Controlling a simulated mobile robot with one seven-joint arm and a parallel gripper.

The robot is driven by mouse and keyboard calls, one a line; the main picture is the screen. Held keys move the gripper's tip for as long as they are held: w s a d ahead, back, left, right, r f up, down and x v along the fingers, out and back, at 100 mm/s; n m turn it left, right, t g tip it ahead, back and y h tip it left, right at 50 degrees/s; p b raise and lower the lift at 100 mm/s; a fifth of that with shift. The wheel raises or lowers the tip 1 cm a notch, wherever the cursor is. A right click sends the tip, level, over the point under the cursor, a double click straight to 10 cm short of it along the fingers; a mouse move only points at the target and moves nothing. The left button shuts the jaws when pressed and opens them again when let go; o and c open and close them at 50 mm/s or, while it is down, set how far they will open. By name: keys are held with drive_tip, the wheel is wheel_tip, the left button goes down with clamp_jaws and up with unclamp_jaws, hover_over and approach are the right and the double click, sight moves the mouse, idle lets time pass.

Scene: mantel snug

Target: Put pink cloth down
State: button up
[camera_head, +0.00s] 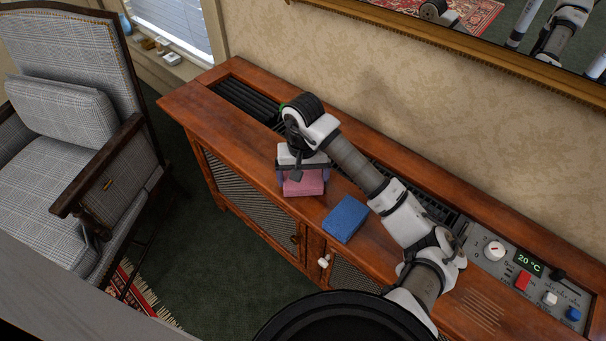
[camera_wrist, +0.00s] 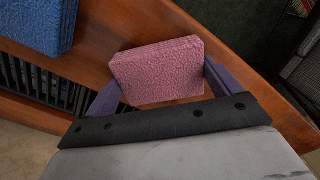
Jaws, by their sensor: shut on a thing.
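The pink cloth (camera_head: 304,182) is a folded, thick block with a rough towel-like surface. It is between the fingers of my gripper (camera_head: 302,184), above or on the front part of the wooden cabinet top (camera_head: 259,148). In the wrist view the pink cloth (camera_wrist: 158,70) sits between the two purple fingers of my gripper (camera_wrist: 160,88), which are shut on its sides. I cannot tell whether its underside touches the wood.
A folded blue cloth (camera_head: 345,218) lies on the cabinet top to the right; it also shows in the wrist view (camera_wrist: 38,22). A dark slatted grille (camera_head: 245,98) runs along the back. A control panel (camera_head: 530,275) is at the right. A plaid armchair (camera_head: 75,130) stands left.

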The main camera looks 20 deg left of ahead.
sight(303, 179)
drive_tip(key=shift+f+b, duration=0.2)
drive_tip(key=shift+b, duration=0.1)
drive_tip(key=o, duration=0.8)
drive_tip(key=shift+r, duration=0.15)
drive_tip(key=shift+r+p, duration=0.2)
drive_tip(key=shift+p, duration=0.25)
drive_tip(key=shift+r+b, duration=0.3)
drive_tip(key=shift+b, duration=0.05)
wheel_tip(303, 179, up, 11)
drive_tip(key=b, duration=0.2)
drive_tip(key=shift+s, duration=0.1)
